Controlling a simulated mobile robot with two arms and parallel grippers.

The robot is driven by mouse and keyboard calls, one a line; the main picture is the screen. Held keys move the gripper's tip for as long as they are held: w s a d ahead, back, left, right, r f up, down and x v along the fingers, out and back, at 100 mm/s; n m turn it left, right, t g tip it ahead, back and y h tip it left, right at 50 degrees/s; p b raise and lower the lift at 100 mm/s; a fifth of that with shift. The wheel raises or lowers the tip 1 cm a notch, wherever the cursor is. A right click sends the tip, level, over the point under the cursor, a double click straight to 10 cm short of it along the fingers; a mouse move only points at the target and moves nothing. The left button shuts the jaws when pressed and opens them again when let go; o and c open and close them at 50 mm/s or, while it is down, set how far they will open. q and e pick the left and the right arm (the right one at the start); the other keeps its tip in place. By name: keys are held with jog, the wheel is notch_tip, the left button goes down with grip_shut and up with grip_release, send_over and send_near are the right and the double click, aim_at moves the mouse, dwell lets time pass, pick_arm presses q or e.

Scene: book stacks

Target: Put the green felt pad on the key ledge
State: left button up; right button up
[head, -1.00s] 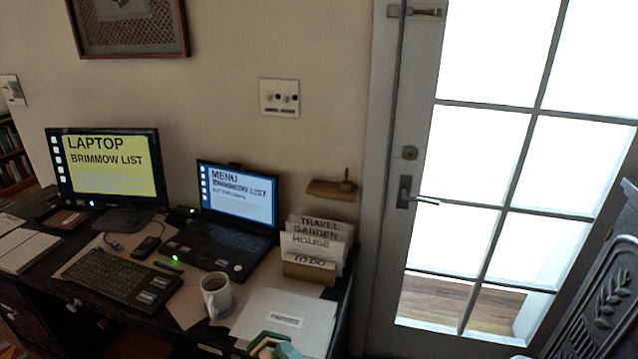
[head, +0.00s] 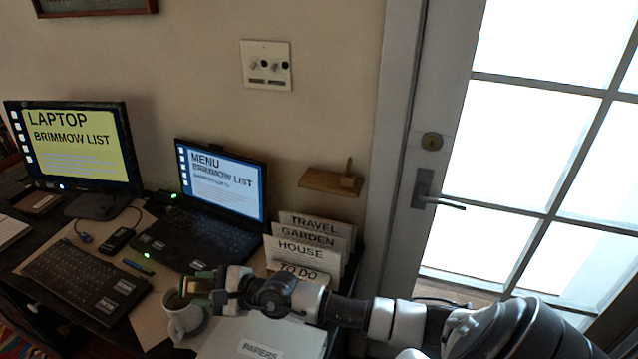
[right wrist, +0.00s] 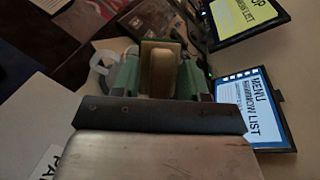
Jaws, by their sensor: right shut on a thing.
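My right gripper (head: 197,288) is shut on a small olive-tan block with rounded corners, seen between the greenish fingers in the right wrist view (right wrist: 160,68). I take this to be the green felt pad, though its visible face looks more tan than green. The gripper is over the desk, close above the white mug, apart from the ledge. The key ledge (head: 325,182) is a small wooden shelf on the wall, right of the laptop and above the file holder. A small upright piece (head: 349,174) stands at its right end. My left gripper is not in view.
A white mug (head: 183,322) is just below the gripper. A laptop (head: 225,190), a monitor (head: 75,145) and a keyboard (head: 85,280) stand on the desk. Labelled cards (head: 305,250) rise under the ledge. A glazed door with a handle (head: 425,190) is to the right.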

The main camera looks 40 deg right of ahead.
jog(key=w+d+m+g+h+b, duration=0.25)
jog(key=w+d+h, duration=0.25)
jog(key=w+d, duration=0.5)
notch_tip(320, 180, up, 18)
jog(key=m+g+h+b, duration=0.3)
jog(key=m+g+h, duration=0.3)
jog(key=m, duration=1)
send_over(324, 182)
jog(key=s+a, duration=0.1)
jog(key=s, duration=0.1)
jog(key=shift+n, duration=0.25)
notch_tip(324, 182, down, 5)
jog(key=shift+w+d+f+p, duration=0.1)
jog(key=shift+f+p, duration=0.1)
jog(key=shift+p, duration=0.3)
jog(key=shift+f, duration=2.2)
jog(key=o, duration=0.6)
